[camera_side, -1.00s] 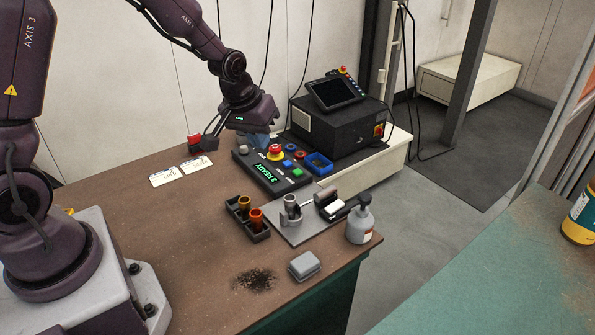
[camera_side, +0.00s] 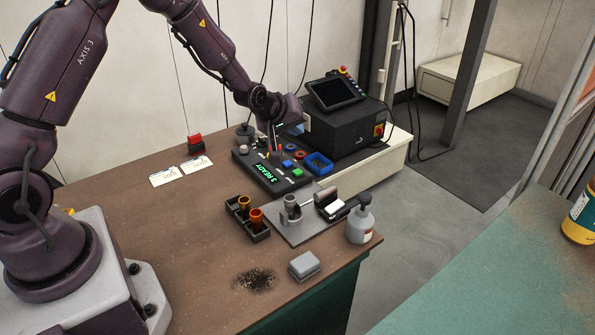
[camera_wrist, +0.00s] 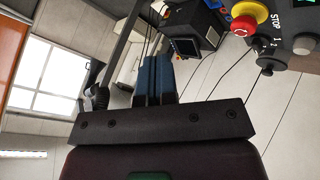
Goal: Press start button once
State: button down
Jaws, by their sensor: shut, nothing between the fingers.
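The control panel (camera_side: 245,163) lies on the bench, with a green lit display reading "3 READY". It has a green button (camera_side: 297,173), a blue button (camera_side: 288,164) and a red button (camera_side: 300,155); their labels are too small to read, so I cannot tell which is start. My gripper (camera_side: 296,130) is shut and empty over the panel's back edge, apart from the green button. In the wrist view its blue fingers (camera_wrist: 154,78) are together. The emergency stop (camera_wrist: 247,18), red on yellow, shows there but is mostly hidden in the side view.
A black controller box (camera_side: 345,128) with a tablet stands right behind the panel. A blue tray (camera_side: 319,163) sits at the panel's right. A fixture plate (camera_side: 287,232), a cup holder (camera_side: 262,236) and a pump bottle (camera_side: 360,223) stand in front.

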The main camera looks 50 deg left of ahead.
aim_at(295, 171)
jog(key=shift+f, duration=4.3)
jog(key=shift+f, duration=0.1)
jog(key=shift+f, duration=0.3)
jog(key=shift+f, duration=0.5)
jog(key=shift+r, duration=0.95)
jog(key=shift+r, duration=2.5)
